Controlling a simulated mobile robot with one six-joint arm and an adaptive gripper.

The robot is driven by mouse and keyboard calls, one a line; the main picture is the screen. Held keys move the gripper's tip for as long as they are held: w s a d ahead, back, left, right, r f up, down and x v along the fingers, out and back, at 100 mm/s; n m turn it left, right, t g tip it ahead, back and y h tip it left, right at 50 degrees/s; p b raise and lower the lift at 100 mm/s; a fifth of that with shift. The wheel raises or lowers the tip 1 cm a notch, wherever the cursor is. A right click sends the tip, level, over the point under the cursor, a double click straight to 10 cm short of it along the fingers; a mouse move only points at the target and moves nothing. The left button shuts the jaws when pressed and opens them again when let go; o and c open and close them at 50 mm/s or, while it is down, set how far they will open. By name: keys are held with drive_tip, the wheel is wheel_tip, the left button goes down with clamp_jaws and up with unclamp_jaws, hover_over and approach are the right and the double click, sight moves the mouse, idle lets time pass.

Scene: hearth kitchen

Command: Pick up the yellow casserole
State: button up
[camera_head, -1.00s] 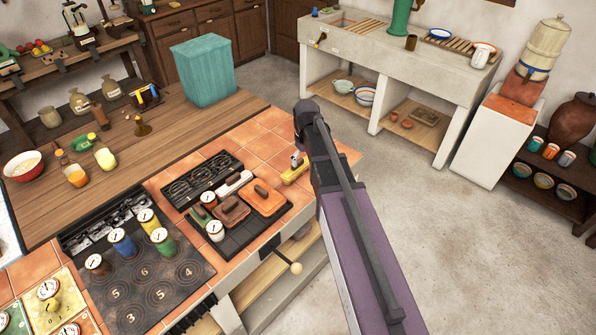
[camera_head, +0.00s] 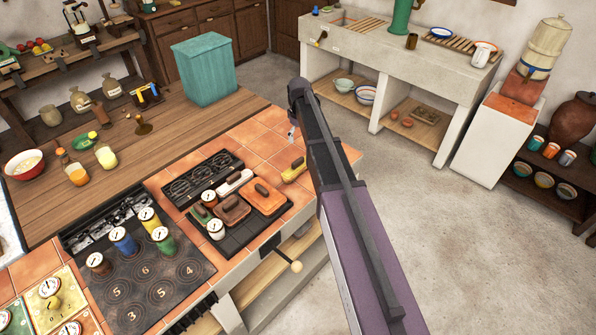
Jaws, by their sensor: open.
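The yellow casserole (camera_head: 293,172) is a small, low dish with a dark handle on top. It sits on the orange tiles, right of the dark tray (camera_head: 243,240), partly hidden by my arm. My gripper (camera_head: 292,133) shows only as a small pale tip beside the arm; most of it is hidden. It is open and empty, above and apart from the yellow casserole in the picture.
An orange casserole (camera_head: 263,196) and a brown one (camera_head: 231,209) stand close by on the dark tray. The stove (camera_head: 185,275) holds several coloured pots. A teal box (camera_head: 205,72) stands on the wooden counter behind.

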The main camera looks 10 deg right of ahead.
sight(298, 160)
drive_tip(key=shift+f+b, duration=4.1)
drive_tip(key=shift+f, duration=0.1)
drive_tip(key=shift+w+a+f+b, duration=0.1)
drive_tip(key=shift+f+b, duration=1.2)
drive_tip(key=shift+a+f+b, duration=0.1)
drive_tip(key=shift+f+b, duration=1.2)
drive_tip(key=c, duration=1)
